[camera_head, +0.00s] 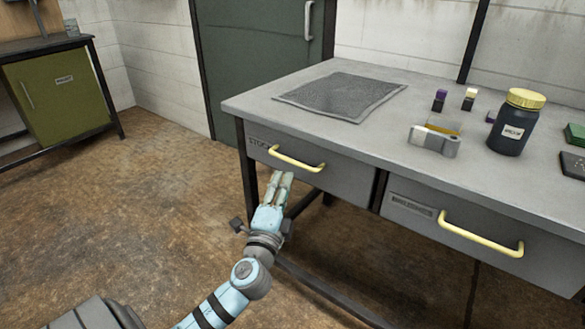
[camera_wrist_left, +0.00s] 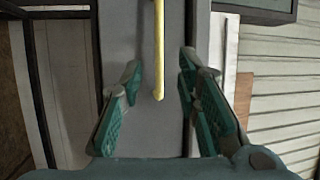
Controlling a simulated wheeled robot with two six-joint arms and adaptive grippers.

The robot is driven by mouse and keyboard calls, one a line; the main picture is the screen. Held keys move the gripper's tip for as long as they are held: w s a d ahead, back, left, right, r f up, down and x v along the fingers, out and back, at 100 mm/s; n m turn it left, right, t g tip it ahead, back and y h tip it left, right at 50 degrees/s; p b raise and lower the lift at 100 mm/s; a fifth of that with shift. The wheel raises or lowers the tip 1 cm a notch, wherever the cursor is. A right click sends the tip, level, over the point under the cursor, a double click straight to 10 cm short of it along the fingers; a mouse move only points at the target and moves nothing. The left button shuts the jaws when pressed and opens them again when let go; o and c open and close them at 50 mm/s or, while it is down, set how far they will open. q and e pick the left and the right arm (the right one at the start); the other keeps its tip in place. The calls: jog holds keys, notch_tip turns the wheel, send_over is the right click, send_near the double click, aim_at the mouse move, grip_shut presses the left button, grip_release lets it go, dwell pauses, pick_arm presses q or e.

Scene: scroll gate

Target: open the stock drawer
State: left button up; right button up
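The stock drawer (camera_head: 345,180) is the left one under the grey workbench, with a label reading STOCK at its upper left. Its front looks flush with the bench, so it appears closed. Its pale yellow bar handle (camera_head: 296,160) shows in the wrist view as an upright bar (camera_wrist_left: 159,50). My left gripper (camera_head: 282,178) is just in front of and below the handle. In the wrist view its green-padded fingers (camera_wrist_left: 159,72) are spread apart, with the handle's end between them in the picture and clear space on both sides. My right gripper is not in view.
A second drawer (camera_head: 480,235) with a yellow handle is to the right. The workbench top (camera_head: 260,103) holds a dark mat (camera_head: 340,96), a tape dispenser (camera_head: 434,140) and a dark jar with a yellow lid (camera_head: 516,122). The floor left of the bench is clear.

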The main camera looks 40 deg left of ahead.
aim_at(293, 162)
pick_arm(q)
jog(key=b+x, duration=0.1)
jog(key=x, duration=0.8)
jog(key=shift+w+a, duration=0.1)
jog(key=shift+w, duration=0.1)
jog(key=shift+c, duration=0.4)
grip_shut()
